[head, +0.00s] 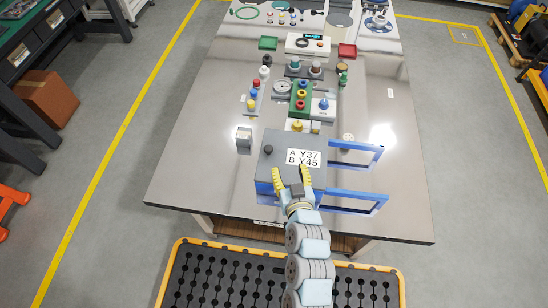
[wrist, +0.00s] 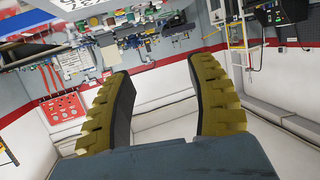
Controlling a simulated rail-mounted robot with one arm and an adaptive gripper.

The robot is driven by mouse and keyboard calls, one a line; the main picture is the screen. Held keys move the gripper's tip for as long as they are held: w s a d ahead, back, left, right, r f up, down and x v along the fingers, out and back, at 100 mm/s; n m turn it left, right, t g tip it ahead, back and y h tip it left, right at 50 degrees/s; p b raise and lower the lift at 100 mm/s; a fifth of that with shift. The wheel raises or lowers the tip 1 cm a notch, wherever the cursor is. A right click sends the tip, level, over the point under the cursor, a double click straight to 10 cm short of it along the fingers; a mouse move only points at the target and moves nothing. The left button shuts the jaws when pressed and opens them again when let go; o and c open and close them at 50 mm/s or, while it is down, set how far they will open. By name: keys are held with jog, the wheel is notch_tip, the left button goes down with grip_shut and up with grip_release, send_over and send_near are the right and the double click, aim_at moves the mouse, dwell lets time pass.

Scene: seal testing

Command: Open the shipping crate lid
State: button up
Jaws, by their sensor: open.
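A grey box with blue sides (head: 262,172) stands near the front edge of the steel table. Its flat grey top carries a black knob (head: 268,149) and a white label (head: 304,158) reading "A Y37, B Y45". Nothing in view is marked as a shipping crate, and I cannot tell whether this top is its lid. My gripper (head: 291,171) is open at the box's front edge, its yellow fingers overlapping the box in the head view. I cannot tell whether they touch it. In the wrist view the fingers (wrist: 163,68) are spread with nothing between them; part of the label shows upside down at the top.
Two blue frames (head: 358,202) stick out right of the box. A small grey block (head: 244,136) stands to its left. Behind are a green block with buttons (head: 300,99), a dial gauge (head: 283,88) and trays. The table's left and right front areas are clear.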

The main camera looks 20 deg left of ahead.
notch_tip(320, 180, down, 3)
jog(key=s+a+n+g, duration=0.1)
jog(key=s+a+g, duration=0.1)
jog(key=b, duration=0.2)
send_near(269, 149)
jog(key=shift+y, duration=0.3)
jog(key=x, duration=1)
jog(key=shift+w+f, duration=0.2)
grip_shut()
